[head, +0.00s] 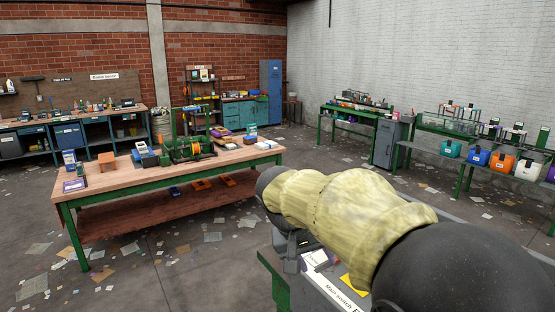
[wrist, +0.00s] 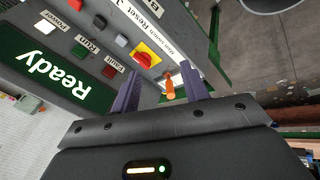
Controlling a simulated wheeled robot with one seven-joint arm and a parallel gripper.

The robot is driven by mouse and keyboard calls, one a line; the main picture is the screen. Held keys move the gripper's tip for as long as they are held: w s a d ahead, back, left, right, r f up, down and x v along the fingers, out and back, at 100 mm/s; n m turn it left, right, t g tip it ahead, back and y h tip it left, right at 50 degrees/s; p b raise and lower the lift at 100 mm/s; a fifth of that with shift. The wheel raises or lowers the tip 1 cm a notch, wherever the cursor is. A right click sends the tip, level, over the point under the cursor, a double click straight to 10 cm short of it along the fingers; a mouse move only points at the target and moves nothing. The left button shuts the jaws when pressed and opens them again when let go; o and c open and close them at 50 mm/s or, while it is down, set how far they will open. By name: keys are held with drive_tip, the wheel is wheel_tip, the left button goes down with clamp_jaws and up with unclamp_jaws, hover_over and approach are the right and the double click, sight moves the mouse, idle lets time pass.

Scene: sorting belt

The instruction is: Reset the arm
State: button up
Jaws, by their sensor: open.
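In the wrist view, a grey control panel (wrist: 165,30) carries a dark green display (wrist: 45,65) reading "Ready". A red knob on a yellow plate (wrist: 148,54) sits near a label that seems to read "Main switch". A label reading "Reset" lies close by, partly cut off by its angle. A small orange lever-like piece (wrist: 170,90) shows between the fingers of my gripper (wrist: 160,88). The fingers are open, with a gap on both sides of the orange piece. In the head view, my arm hides most of the panel; its yellow plate (head: 353,284) shows.
The panel also has a white lamp (wrist: 45,27), a green lamp (wrist: 79,50), a red lamp (wrist: 108,72) and a black knob (wrist: 98,21). A wooden workbench (head: 120,178) stands left. Coloured bins (head: 501,161) line the right wall. Papers litter the floor.

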drive_tip(key=s+d+f+y, duration=0.2)
drive_tip(key=s+d+f, duration=0.2)
drive_tip(key=f, duration=0.5)
drive_tip(key=s+d+f+y, duration=0.2)
drive_tip(key=s+d+f, duration=0.1)
drive_tip(key=s+f, duration=0.5)
drive_tip(key=shift+s+d+f, duration=0.35)
drive_tip(key=shift+s+f, duration=0.05)
drive_tip(key=shift+s, duration=0.2)
idle(0.9)
drive_tip(key=shift+c, duration=1)
drive_tip(key=shift+w, duration=0.1)
